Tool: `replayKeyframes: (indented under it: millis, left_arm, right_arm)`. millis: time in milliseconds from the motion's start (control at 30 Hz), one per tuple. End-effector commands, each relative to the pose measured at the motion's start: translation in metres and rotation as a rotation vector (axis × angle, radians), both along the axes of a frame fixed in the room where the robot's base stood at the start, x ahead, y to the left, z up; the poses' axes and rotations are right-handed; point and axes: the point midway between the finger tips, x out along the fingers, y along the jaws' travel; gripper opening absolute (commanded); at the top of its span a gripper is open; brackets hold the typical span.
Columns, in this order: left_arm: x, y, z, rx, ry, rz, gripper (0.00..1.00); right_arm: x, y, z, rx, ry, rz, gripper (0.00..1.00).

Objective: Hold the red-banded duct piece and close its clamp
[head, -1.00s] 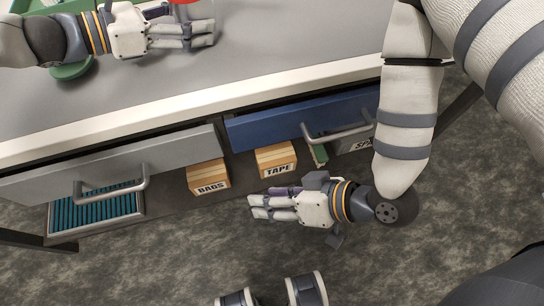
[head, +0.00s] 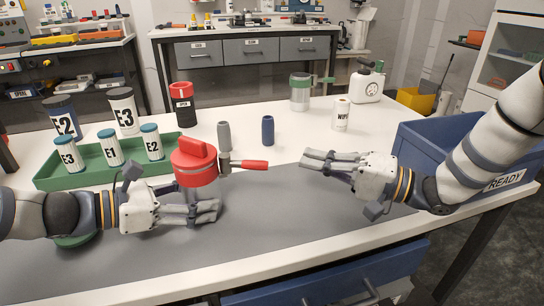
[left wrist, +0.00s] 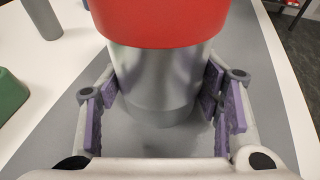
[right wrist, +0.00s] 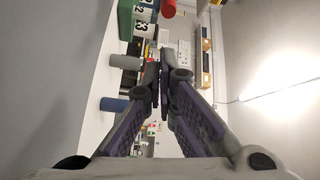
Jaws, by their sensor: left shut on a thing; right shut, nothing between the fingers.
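The red-banded duct piece (head: 195,165) stands upright on the grey mat, left of the middle in the head view. Its red top and grey body also show in the left wrist view (left wrist: 160,75). My left gripper (head: 207,210) is shut around its grey lower body. The clamp has a red-handled lever (head: 248,165) that sticks out to the right from the piece, away from its side. My right gripper (head: 318,162) is shut and empty above the mat, a short way right of the lever tip.
A green tray (head: 110,170) with several labelled bottles lies behind my left arm. A grey cylinder (head: 224,136) and a blue cylinder (head: 267,130) stand behind the lever. A blue READY bin (head: 425,150) is at the right. The mat between the lever and my right gripper is clear.

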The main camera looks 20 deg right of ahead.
Motion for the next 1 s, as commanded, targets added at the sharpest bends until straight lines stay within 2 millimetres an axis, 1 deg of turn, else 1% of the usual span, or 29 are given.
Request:
replayKeyframes:
  millis: [33, 67, 100, 167, 267, 600, 700, 800, 900, 1000]
  left_arm:
    - [0.0, 0.0, 0.0, 0.0, 0.001, 0.0, 0.19]
    - [0.0, 0.0, 0.0, 0.0, 0.001, 0.0, 0.19]
    - [0.0, 0.0, 0.0, 0.0, 0.0, 0.0, 0.19]
    - [0.0, 0.0, 0.0, 0.0, 0.0, 0.0, 0.19]
    - [0.0, 0.0, 0.0, 0.0, 0.0, 0.0, 0.19]
    - [0.0, 0.0, 0.0, 0.0, 0.0, 0.0, 0.19]
    - [0.0, 0.0, 0.0, 0.0, 0.0, 0.001, 0.19]
    - [0.0, 0.0, 0.0, 0.0, 0.0, 0.0, 0.19]
    - [0.0, 0.0, 0.0, 0.0, 0.0, 0.0, 0.19]
    - [0.0, 0.0, 0.0, -0.001, 0.0, 0.0, 0.19]
  right_arm:
    - [0.005, -0.01, 0.003, 0.009, 0.0, -0.019, 0.0]
    - [0.007, -0.014, 0.005, 0.013, 0.001, -0.026, 0.0]
    - [0.01, -0.015, 0.006, 0.017, 0.003, -0.032, 0.0]
    - [0.014, -0.012, 0.007, 0.019, 0.004, -0.034, 0.0]
    - [0.026, 0.003, 0.008, 0.019, 0.004, -0.031, 0.0]
    - [0.074, 0.06, 0.011, 0.017, 0.005, -0.031, 0.0]
    - [0.056, 0.065, 0.008, 0.022, 0.009, -0.033, 0.0]
    - [0.045, 0.07, 0.006, 0.02, 0.007, -0.033, 0.0]
    - [0.038, 0.072, 0.004, 0.019, 0.006, -0.033, 0.0]
    - [0.036, 0.073, 0.004, 0.018, 0.006, -0.033, 0.0]
